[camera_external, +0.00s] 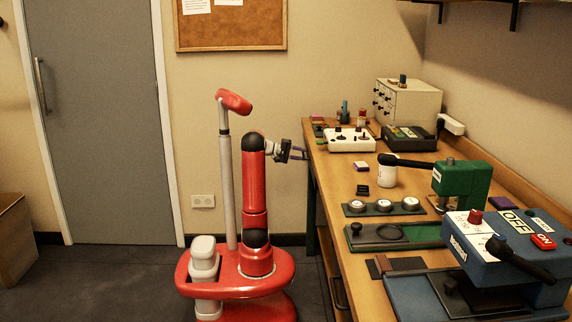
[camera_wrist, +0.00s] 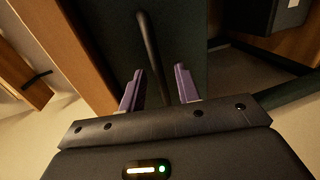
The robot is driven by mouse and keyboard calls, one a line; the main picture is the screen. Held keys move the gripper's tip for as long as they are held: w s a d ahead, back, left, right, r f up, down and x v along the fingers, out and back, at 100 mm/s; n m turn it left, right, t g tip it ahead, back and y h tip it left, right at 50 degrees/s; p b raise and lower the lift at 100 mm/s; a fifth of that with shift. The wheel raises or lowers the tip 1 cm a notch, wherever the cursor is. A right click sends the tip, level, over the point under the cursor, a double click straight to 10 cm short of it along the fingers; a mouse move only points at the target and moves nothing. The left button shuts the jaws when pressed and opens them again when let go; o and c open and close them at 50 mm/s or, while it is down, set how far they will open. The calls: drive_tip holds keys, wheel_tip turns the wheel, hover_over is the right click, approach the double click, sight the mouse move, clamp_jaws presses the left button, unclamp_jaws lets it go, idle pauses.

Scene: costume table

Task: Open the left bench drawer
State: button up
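My gripper (camera_external: 304,154) is at the far end of the bench's left-facing front, just below the top edge. In the wrist view its two purple fingers (camera_wrist: 158,70) are apart, with nothing gripped. A dark bar handle (camera_wrist: 149,45) runs between the fingers in front of a dark green panel (camera_wrist: 190,35). I cannot tell whether either finger touches the bar. The panel looks closed, but its edges are partly hidden. In the external view, my gripper and the bench edge hide this handle.
Another dark handle (camera_external: 338,292) shows low on the bench front.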

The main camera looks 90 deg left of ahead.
clamp_jaws()
drive_tip(key=f+b+v, duration=0.1)
drive_tip(key=f+v, duration=0.2)
drive_tip(key=v, duration=1.1)
drive_tip(key=shift+s, duration=0.4)
unclamp_jaws()
